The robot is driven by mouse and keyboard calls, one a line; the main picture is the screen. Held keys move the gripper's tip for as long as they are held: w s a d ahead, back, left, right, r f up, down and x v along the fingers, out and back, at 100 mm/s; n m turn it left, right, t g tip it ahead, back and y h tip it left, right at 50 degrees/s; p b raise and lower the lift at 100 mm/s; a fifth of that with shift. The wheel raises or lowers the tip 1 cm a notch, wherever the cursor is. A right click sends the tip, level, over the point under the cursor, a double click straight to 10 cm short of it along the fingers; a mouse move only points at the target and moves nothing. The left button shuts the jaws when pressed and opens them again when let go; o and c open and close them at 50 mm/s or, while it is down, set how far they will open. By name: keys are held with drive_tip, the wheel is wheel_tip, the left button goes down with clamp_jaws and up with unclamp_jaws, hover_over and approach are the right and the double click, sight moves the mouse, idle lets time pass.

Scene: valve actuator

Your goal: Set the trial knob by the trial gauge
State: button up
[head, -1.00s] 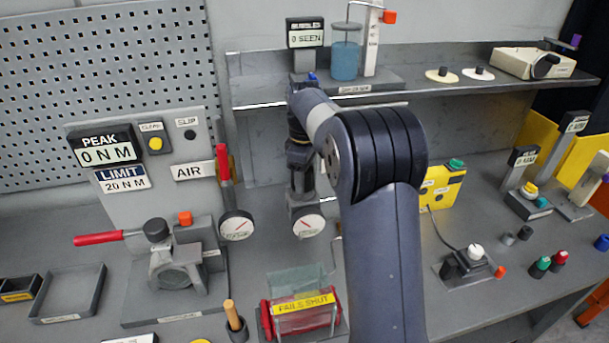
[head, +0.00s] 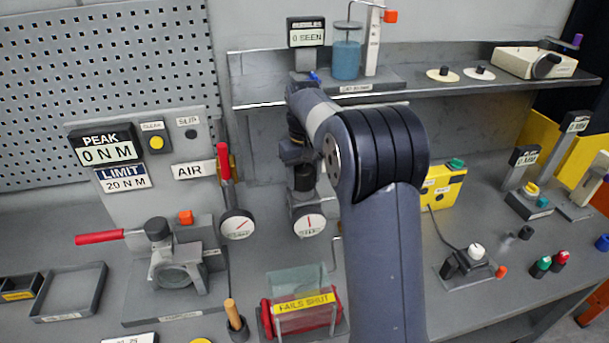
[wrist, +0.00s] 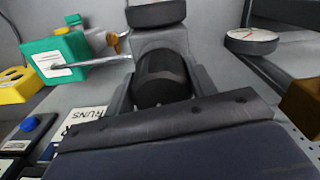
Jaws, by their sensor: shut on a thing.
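A round white gauge (head: 309,223) with a red needle stands directly below my gripper (head: 302,172) in the head view. Its needle points nearly straight up; the small lettering on it is unreadable. A dark cylindrical knob (head: 304,178) is above this gauge. In the wrist view, the black knob (wrist: 160,76) sits between the fingers of my gripper, which is shut on it. The dark rim (wrist: 156,13) of a round body shows just beyond the knob. A second white gauge (head: 237,224), with a slanted red needle, stands to the left.
A red-handled lever (head: 224,164) rises beside the left gauge. A red drum with a "FAILS SHUT" label (head: 303,303) stands in front of the gauges. A shelf (head: 430,92) runs above and behind. A yellow box (head: 443,184) is right of my arm.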

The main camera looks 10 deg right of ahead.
sight(304, 169)
drive_tip(key=shift+m, duration=0.9)
drive_tip(key=o, duration=1)
wheel_tip(304, 169, up, 11)
drive_tip(key=shift+f+b, duration=0.1)
drive_tip(key=shift+b, duration=0.35)
wheel_tip(304, 169, down, 11)
drive_tip(key=shift+r+p, duration=0.1)
drive_tip(key=shift+p, duration=0.35)
